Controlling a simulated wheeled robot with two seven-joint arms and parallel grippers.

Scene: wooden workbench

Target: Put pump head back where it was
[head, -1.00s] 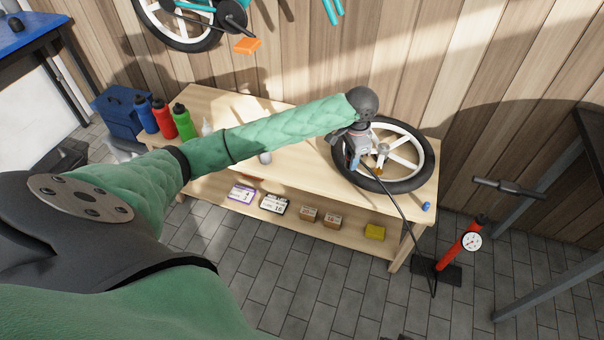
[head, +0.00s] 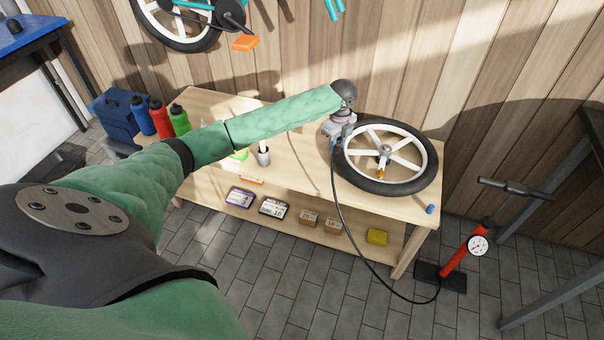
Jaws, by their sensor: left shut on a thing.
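My left gripper (head: 338,136) reaches over the bench from the left and is shut on the pump head, which is mostly hidden by the jaws. The black hose (head: 340,212) hangs from it over the bench's front edge to the floor pump. The red floor pump (head: 462,250) stands on the floor right of the bench, with a round white gauge and a black T-handle. The wheel (head: 427,160), with black tire and white spokes, lies flat on the bench. The gripper is at the wheel's left rim; whether it touches is unclear. My right gripper is out of view.
The wooden bench (head: 300,178) also carries several bottles and a grey cup (head: 264,157). A small blue cap (head: 430,209) lies near its front right corner. The floor in front is clear.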

